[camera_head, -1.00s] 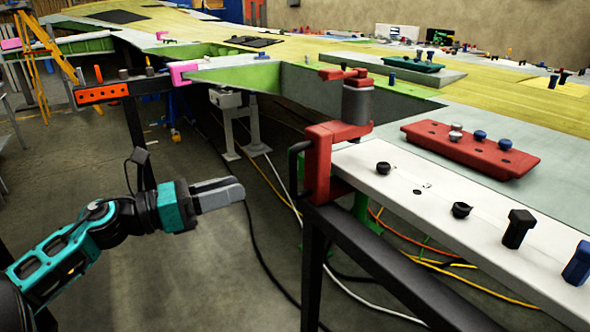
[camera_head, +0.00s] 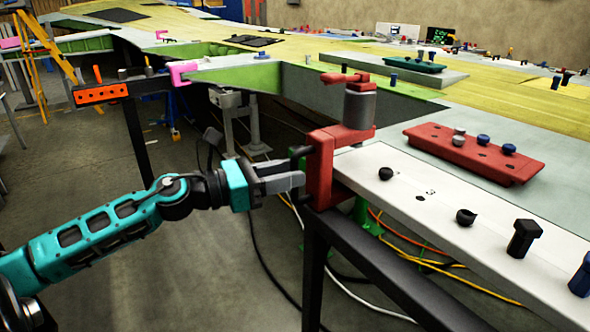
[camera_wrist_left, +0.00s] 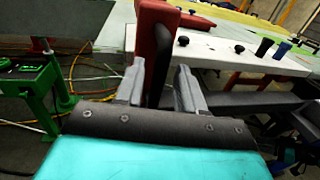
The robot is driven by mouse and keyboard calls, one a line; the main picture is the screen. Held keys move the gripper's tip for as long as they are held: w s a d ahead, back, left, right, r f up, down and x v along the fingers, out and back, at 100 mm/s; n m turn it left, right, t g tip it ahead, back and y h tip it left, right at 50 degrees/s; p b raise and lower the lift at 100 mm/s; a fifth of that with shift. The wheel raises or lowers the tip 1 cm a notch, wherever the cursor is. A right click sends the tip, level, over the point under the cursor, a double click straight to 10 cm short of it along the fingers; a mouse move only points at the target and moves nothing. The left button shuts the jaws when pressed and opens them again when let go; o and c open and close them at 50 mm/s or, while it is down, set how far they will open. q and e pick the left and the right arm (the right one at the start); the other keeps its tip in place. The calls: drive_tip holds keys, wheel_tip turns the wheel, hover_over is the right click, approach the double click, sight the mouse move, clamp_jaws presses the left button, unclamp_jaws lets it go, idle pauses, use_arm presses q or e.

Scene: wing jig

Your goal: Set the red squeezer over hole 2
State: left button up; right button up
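The red squeezer (camera_head: 322,165) is a C-shaped red body with a grey cylinder on top and a black handle (camera_head: 298,160) on its left side. It stands at the near left end of the white plate (camera_head: 400,170). My left gripper (camera_head: 296,181) is at this handle. In the left wrist view, the black handle (camera_wrist_left: 158,75) stands between its two spread fingers (camera_wrist_left: 160,88), with a gap showing on both sides. The plate has a small dark open hole (camera_head: 420,198) between black knobs; I cannot tell which hole is number 2. My right gripper is not in view.
A red tray (camera_head: 470,155) with several pegs lies behind the white plate. Black knobs (camera_head: 466,217) and a black T-handle (camera_head: 523,238) stand along the plate. A dark beam (camera_head: 390,275) runs below its front edge. Cables lie on the floor.

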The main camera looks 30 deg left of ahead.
use_arm(q)
drive_tip(key=shift+x, duration=1.1)
clamp_jaws()
